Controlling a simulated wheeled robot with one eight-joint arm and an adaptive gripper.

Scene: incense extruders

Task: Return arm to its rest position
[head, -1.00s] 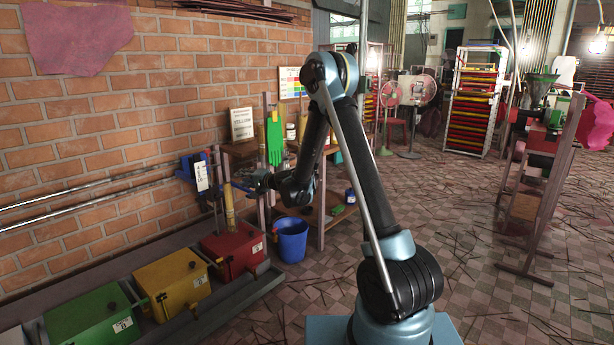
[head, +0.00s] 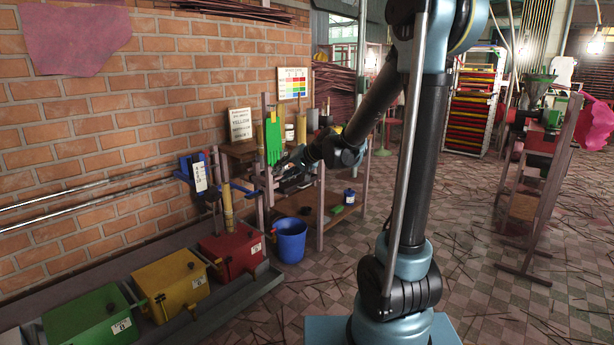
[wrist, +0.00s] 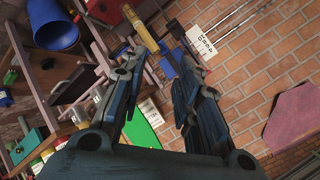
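My gripper (head: 280,168) is in front of the shelf by the brick wall, close to the hanging green glove in the head view. My arm rises from its base at the lower right and reaches down and left. In the wrist view, the two dark fingers of my gripper (wrist: 155,65) stand apart with nothing seen between them. Whether the gripper touches the glove or shelf cannot be told.
A wooden shelf (head: 335,211) with bottles and a blue bucket (head: 290,240) stand nearby. Red (head: 230,252), yellow (head: 172,285) and green (head: 92,318) boxes line the wall. A blue bracket holds a white tag (head: 200,177).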

